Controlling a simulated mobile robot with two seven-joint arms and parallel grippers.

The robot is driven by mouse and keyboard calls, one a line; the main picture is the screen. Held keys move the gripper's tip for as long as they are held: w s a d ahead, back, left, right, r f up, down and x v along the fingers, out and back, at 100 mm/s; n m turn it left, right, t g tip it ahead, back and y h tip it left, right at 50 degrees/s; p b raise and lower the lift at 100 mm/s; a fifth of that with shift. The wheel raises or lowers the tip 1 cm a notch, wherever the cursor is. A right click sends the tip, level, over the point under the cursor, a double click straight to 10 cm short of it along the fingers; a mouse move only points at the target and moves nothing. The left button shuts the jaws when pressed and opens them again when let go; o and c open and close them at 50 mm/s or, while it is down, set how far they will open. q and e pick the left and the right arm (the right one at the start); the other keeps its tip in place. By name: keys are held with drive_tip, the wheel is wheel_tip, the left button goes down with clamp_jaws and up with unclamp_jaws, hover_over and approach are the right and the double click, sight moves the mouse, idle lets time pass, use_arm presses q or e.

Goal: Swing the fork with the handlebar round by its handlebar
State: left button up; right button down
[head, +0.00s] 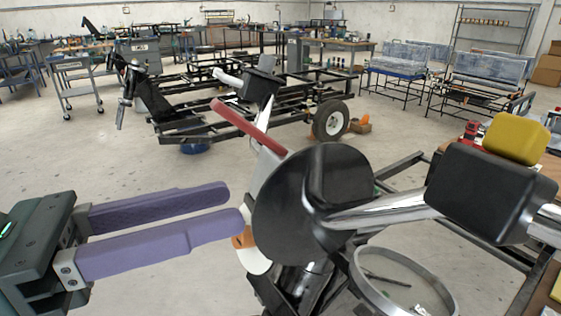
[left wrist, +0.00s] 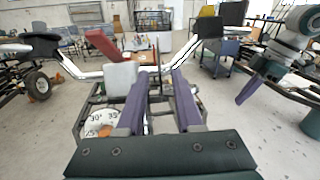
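The handlebar shows as pale chrome tubing with black ends. In the head view its near black end (head: 318,200) is large in the middle, and another black end (head: 260,86) is farther back. In the left wrist view the tubes (left wrist: 186,52) slope up to both sides. A white dial with degree marks (left wrist: 100,122) lies low; the fork itself is hard to make out. My left gripper (head: 234,207) is open and empty, its purple fingers apart, tips beside the near black end. Contact cannot be told. My right gripper (left wrist: 248,90) shows only partly in the left wrist view.
A red bar (head: 248,127) and a grey block (left wrist: 120,78) stand near the fork. A metal ring (head: 405,288) is low at right, and a yellow block (head: 518,138) stands beyond. A vehicle frame with a wheel (head: 331,120) is behind.

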sight(279, 221)
use_arm(q)
drive_tip(key=p+x, duration=0.1)
drive_tip(key=x, duration=0.5)
drive_tip(key=shift+w+d, duration=0.15)
drive_tip(key=shift+d, duration=0.15)
drive_tip(key=shift+c, duration=0.3)
clamp_jaws()
idle(0.7)
